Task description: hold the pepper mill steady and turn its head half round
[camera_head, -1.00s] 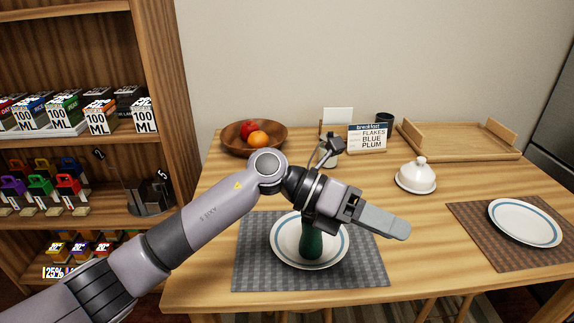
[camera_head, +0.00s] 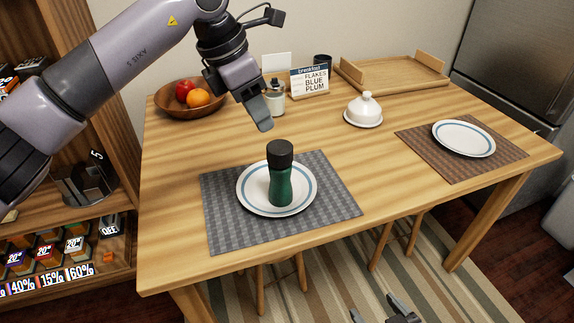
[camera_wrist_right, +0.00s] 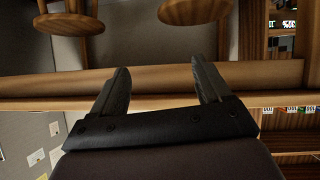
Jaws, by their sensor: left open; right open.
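The pepper mill (camera_head: 280,178) has a dark green body and a black head (camera_head: 280,153). It stands upright on a white plate with a blue ring (camera_head: 249,193), on a grey placemat (camera_head: 222,225). My left gripper (camera_head: 263,121) is in the air above and behind the mill, pointing down, apart from it. Its fingers overlap in the head view, so the gap between them hardly shows. My right gripper (camera_head: 388,311) shows at the bottom edge of the head view, low in front of the table. In the right wrist view its fingers (camera_wrist_right: 160,85) are spread with nothing between them.
Behind are a wooden bowl of fruit (camera_head: 178,107), a small jar (camera_head: 274,103), a breakfast sign (camera_head: 310,80), a white domed dish (camera_head: 363,109) and a wooden tray (camera_head: 395,72). Another plate (camera_head: 464,138) lies at right. Stools stand under the table (camera_head: 180,250). Shelves are at left.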

